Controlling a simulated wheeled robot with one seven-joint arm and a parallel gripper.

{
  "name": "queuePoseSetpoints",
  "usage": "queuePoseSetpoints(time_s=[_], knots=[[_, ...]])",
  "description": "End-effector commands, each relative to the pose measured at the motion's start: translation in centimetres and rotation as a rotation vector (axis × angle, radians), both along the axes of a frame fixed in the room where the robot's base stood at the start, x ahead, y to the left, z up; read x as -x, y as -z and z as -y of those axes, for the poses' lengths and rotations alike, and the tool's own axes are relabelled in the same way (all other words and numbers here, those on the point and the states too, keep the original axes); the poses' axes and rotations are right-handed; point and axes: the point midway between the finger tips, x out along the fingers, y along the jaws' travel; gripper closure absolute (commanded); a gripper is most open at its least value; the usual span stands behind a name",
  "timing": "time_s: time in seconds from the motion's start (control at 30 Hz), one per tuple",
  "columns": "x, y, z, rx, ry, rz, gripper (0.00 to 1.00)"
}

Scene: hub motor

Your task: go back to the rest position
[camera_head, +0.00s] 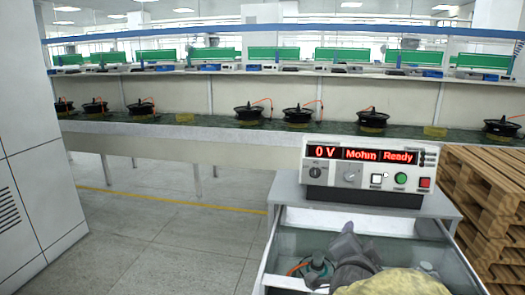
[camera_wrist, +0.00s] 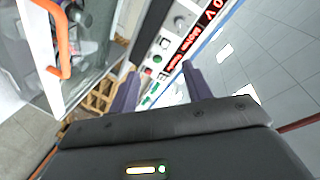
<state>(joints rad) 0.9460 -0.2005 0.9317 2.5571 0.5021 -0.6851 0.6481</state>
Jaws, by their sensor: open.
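My gripper (camera_wrist: 160,82) shows in the wrist view with its two dark fingers apart and nothing between them. Behind the fingers, the tester (camera_wrist: 172,48) appears tilted, with its red display and buttons. In the head view the tester (camera_head: 365,172) stands upright on a grey cabinet (camera_head: 286,190); its display reads "0 V", "Mohm" and "Ready".
Wooden pallets (camera_head: 490,200) stand at right. A long bench (camera_head: 200,135) with several black motors runs behind. The floor (camera_head: 165,240) at left is clear.

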Motion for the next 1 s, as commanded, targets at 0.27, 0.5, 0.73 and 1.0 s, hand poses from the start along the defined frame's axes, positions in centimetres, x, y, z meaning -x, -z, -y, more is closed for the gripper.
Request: queuePoseSetpoints(time_s=[0.27,0.5,0.73,1.0], knots=[[0.2,2.4,-1.0,0.030,-0.089,-0.145,0.51],[1.1,6.3,-2.6,0.090,-0.237,-0.366,0.51],[4.0,11.8,-4.7,0.204,-0.481,-0.681,0.51],[8.3,16.4,-5.5,0.328,-0.729,-0.988,0.51]])
